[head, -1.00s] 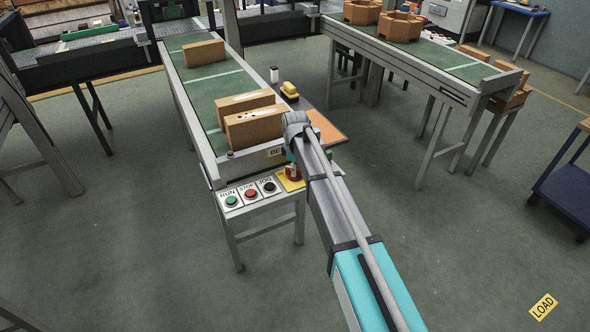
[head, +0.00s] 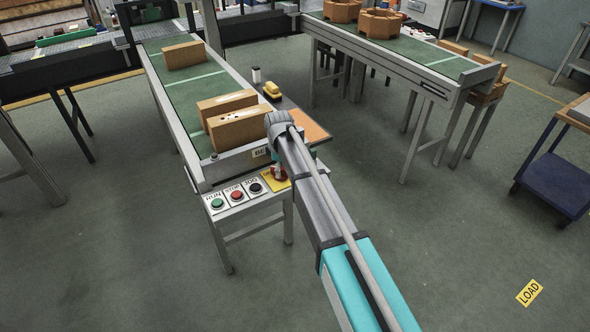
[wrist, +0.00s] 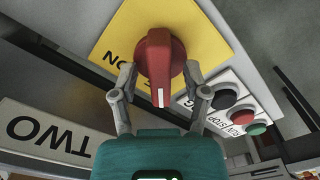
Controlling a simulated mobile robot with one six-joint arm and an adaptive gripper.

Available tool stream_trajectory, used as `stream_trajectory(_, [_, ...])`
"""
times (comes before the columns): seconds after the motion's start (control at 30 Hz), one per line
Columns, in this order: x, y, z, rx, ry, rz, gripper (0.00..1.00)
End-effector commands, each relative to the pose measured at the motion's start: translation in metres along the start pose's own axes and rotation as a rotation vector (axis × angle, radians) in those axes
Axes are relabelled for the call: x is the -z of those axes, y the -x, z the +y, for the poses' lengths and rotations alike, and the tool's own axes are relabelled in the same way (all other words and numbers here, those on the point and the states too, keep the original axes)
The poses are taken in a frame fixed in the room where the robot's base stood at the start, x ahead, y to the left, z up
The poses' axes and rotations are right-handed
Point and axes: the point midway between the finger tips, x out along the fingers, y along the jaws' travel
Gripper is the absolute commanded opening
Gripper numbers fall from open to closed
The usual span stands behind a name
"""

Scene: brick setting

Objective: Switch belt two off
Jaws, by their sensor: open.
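In the wrist view a red rotary knob (wrist: 158,60) with a white line on its handle sits on a yellow plate (wrist: 205,35). The white line points down in the picture. "ON" shows upside down left of the knob; lettering to its right is partly hidden. My gripper (wrist: 160,72) is open, one finger on each side of the knob handle. I cannot tell whether the fingers touch it. An upside-down "TWO" label (wrist: 48,140) is at lower left. In the head view the red knob (head: 279,174) is small and partly hidden by my arm.
Beside the plate are green (head: 217,203), red (head: 237,195) and black (head: 255,188) push buttons. The belt (head: 190,85) behind carries several brown blocks (head: 238,127). A second conveyor (head: 430,58) stands at right. The floor in front is clear.

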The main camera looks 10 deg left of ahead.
Motion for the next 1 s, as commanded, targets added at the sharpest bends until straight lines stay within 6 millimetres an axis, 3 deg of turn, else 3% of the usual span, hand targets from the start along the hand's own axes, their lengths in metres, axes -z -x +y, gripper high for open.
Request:
stream_trajectory(0.47, [0.0001, 0.0000, 0.0000, 0.000, -0.078, 0.000, 0.60])
stream_trajectory(1.0, [0.0001, 0.0000, 0.0000, 0.000, -0.420, 0.000, 0.60])
